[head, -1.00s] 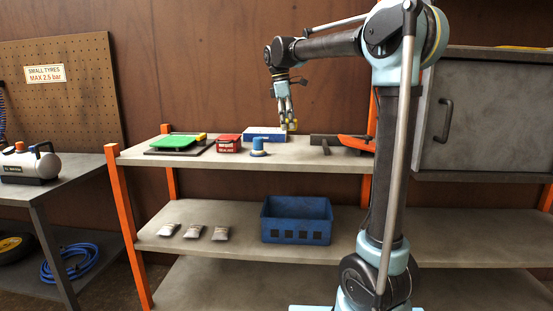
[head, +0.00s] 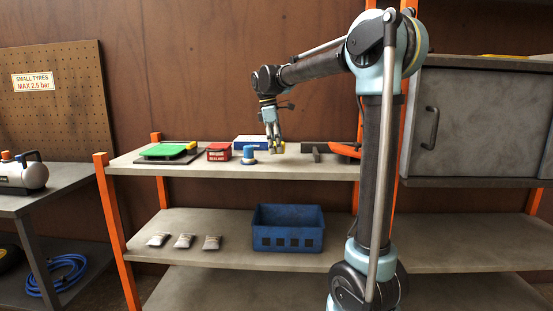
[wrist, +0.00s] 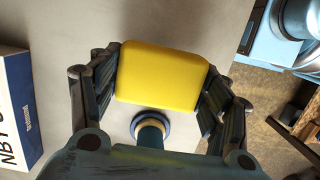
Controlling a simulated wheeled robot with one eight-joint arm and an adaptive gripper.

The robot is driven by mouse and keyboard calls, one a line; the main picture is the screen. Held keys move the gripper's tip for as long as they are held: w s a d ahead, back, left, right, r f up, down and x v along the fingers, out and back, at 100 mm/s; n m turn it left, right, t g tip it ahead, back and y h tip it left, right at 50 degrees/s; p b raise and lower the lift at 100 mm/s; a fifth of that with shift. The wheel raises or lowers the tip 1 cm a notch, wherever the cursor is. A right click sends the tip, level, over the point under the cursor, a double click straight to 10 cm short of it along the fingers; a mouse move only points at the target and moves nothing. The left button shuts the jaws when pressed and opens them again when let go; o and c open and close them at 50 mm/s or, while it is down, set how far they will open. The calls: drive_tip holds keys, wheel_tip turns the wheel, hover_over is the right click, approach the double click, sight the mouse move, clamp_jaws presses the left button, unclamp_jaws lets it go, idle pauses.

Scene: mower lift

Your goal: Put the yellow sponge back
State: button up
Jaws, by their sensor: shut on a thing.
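The yellow sponge (wrist: 162,76) is a rounded block held between the fingers of my gripper (wrist: 160,85) in the wrist view. My gripper (head: 274,147) is shut on it and points down over the top shelf (head: 285,172) in the head view. There the sponge shows only as a small yellow patch at the fingertips. It is just right of the blue and white box, low over the shelf; I cannot tell whether it touches the surface.
Close by stand a blue and white box (head: 250,142), a blue round-based item (head: 248,156) and a red box (head: 219,152). A green item (head: 163,150) lies at the left, an orange and black tool (head: 343,150) at the right. A blue crate (head: 288,236) stands on the lower shelf.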

sight(276, 162)
drive_tip(key=shift+f, duration=2.05)
drive_tip(key=o, duration=1.3)
drive_tip(key=shift+f, duration=0.1)
drive_tip(key=shift+o, duration=0.2)
drive_tip(key=r, duration=0.4)
drive_tip(key=a+r, duration=0.1)
drive_tip(key=r, duration=0.3)
drive_tip(key=a+r, duration=0.1)
drive_tip(key=r, duration=0.3)
drive_tip(key=shift+w+a, duration=0.1)
drive_tip(key=shift+w, duration=0.05)
